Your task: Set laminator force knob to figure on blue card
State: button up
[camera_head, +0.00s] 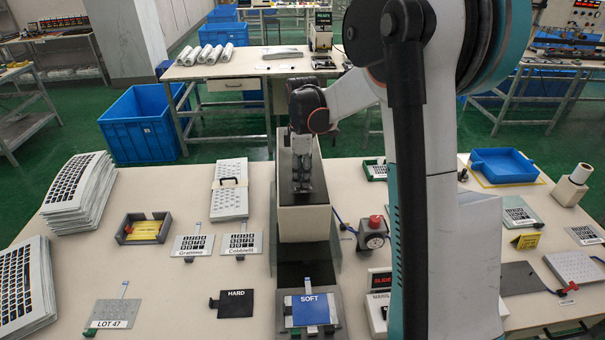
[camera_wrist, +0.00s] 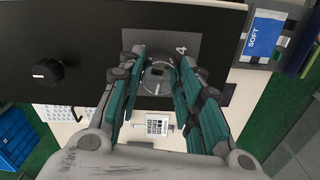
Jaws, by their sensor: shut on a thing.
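The laminator (camera_head: 308,224) is a cream box with a dark top in the middle of the bench; its dark panel (camera_wrist: 85,35) fills much of the wrist view. My gripper (camera_head: 301,186) points down onto that top. In the wrist view my gripper (camera_wrist: 159,84) is shut on a round grey knob (camera_wrist: 158,72), a finger on each side. A figure 4 shows on a grey patch beside it. The knob's pointer is unclear. The blue card (camera_head: 310,309), also in the wrist view (camera_wrist: 263,36), reads SOFT; I cannot make out a figure on it.
A second, black knob (camera_wrist: 48,73) stands on the panel at left. A black HARD card (camera_head: 236,304) and a LOT 47 plate (camera_head: 114,314) lie at front left. A box with a red button (camera_head: 373,233) is right of the laminator. Keypad sheets (camera_head: 80,183) are stacked at left.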

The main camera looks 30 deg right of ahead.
jog(key=m, duration=1.2)
jog(key=shift+m, duration=0.3)
jog(key=m, duration=0.6)
jog(key=shift+m, duration=0.3)
jog(key=m, duration=0.5)
jog(key=shift+m, duration=0.4)
jog(key=o, duration=1.1)
